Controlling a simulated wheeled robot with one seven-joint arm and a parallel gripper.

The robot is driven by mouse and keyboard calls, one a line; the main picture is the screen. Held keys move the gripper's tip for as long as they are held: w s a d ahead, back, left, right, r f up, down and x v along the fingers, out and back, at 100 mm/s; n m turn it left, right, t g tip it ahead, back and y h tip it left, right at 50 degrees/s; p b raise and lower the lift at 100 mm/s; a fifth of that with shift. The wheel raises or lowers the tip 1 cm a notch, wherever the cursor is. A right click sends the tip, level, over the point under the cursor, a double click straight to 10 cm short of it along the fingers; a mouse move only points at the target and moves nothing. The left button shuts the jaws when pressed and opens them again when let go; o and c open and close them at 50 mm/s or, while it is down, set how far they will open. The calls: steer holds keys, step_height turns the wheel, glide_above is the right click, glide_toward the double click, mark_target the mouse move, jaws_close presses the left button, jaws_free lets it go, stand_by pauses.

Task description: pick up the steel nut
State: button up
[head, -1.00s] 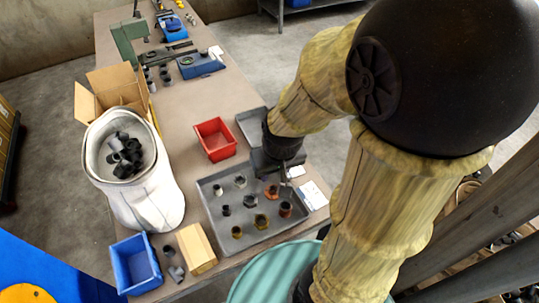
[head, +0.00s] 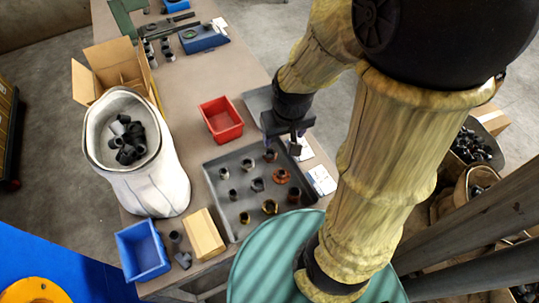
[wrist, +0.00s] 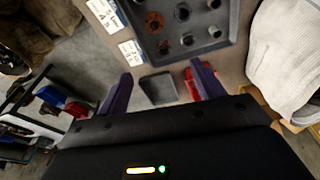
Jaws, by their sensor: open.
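The grey tray (head: 214,205) holds several separate fittings in rows. A dark grey steel piece (head: 257,184), which looks like the steel nut, sits mid-tray; its exact shape is too small to tell. It also shows near the top of the wrist view (wrist: 182,12). My gripper (head: 297,138) is above the tray's far right corner, apart from the nut. In the wrist view, its purple fingers (wrist: 160,70) are spread with nothing between them.
A red bin (head: 221,119) and a smaller grey tray (wrist: 158,89) stand beyond the tray. White cards (head: 321,180) lie right of it. A white sack (head: 150,190), blue bin (head: 143,250) and wooden block (head: 203,236) stand to the left.

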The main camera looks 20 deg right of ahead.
steer(key=w+f+n+g+b, duration=0.1)
steer(key=w+f+n, duration=0.3)
steer(key=w+f, duration=0.6)
steer(key=w+g, duration=0.1)
steer(key=w, duration=0.3)
steer(key=shift+a, duration=0.35)
steer(key=shift+f, duration=0.15)
steer(key=p, duration=0.1)
glide_above(270, 152)
steer(key=a, duration=0.1)
steer(key=f, duration=0.8)
steer(key=s+f, duration=0.1)
steer(key=f, duration=0.3)
steer(key=shift+a, duration=0.1)
steer(key=shift+s+f+p, duration=0.1)
steer(key=shift+f+p, duration=0.25)
steer(key=shift+f, duration=0.2)
steer(key=f, duration=0.2)
steer(key=f+p, duration=0.1)
steer(key=f, duration=0.1)
steer(key=shift+s+d, duration=0.1)
steer(key=shift+d, duration=0.25)
